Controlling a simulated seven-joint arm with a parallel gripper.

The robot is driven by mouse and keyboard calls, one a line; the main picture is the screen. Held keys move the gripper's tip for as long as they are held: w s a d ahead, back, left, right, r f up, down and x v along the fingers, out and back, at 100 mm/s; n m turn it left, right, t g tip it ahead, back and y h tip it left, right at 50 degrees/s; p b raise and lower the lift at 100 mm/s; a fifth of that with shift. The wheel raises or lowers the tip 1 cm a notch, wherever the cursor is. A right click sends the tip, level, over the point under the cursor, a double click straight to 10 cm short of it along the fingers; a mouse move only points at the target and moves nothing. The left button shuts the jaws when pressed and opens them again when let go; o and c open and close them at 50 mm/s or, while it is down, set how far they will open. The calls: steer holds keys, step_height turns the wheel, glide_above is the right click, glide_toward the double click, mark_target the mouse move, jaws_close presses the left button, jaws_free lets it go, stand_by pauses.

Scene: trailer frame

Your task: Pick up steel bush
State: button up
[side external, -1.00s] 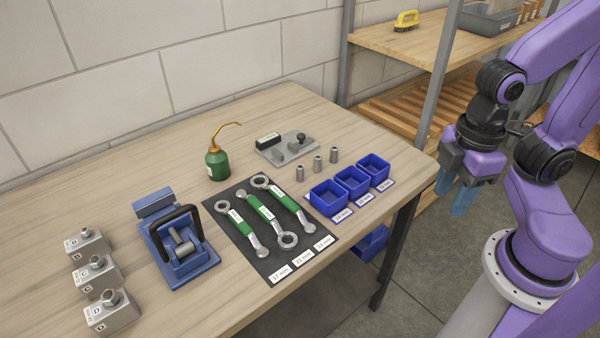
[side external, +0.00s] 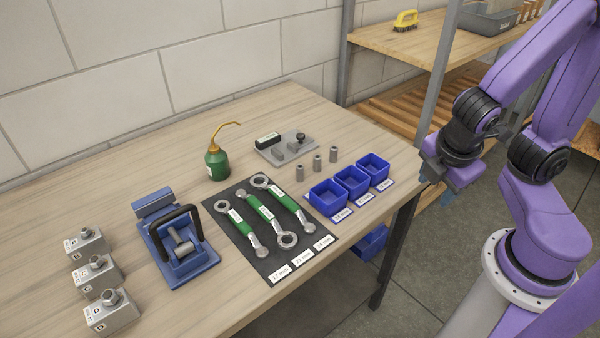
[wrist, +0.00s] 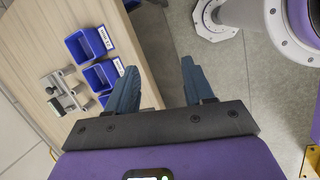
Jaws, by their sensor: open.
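Three small grey steel bushes stand upright in a row on the table: a left one (side external: 300,173), a middle one (side external: 317,165) and a right one (side external: 334,155). They are between the grey fixture plate (side external: 287,150) and the blue bins (side external: 328,198). In the wrist view they are small and at the left, near the bins (wrist: 85,45). My gripper (wrist: 158,66) is open and empty, with floor between its fingers. In the side view it is at the table's right edge, right of the bins and clear of the bushes; its fingers are partly hidden there.
A green oil can (side external: 217,163) stands left of the plate. Wrenches lie on a dark mat (side external: 270,268). A blue clamp device (side external: 180,245) and several grey blocks (side external: 98,277) are further left. A shelf rack (side external: 385,40) stands behind the table's right end.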

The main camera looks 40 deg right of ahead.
steer(key=w+d+f+n+t+h, duration=0.1)
steer(key=w+n+t+h, duration=0.2)
steer(key=w+n, duration=0.1)
steer(key=n+t+y, duration=0.4)
steer(key=n+t, duration=0.5)
steer(key=n, duration=0.6)
glide_toward(302, 168)
steer(key=shift+x, duration=4.35)
jaws_close()
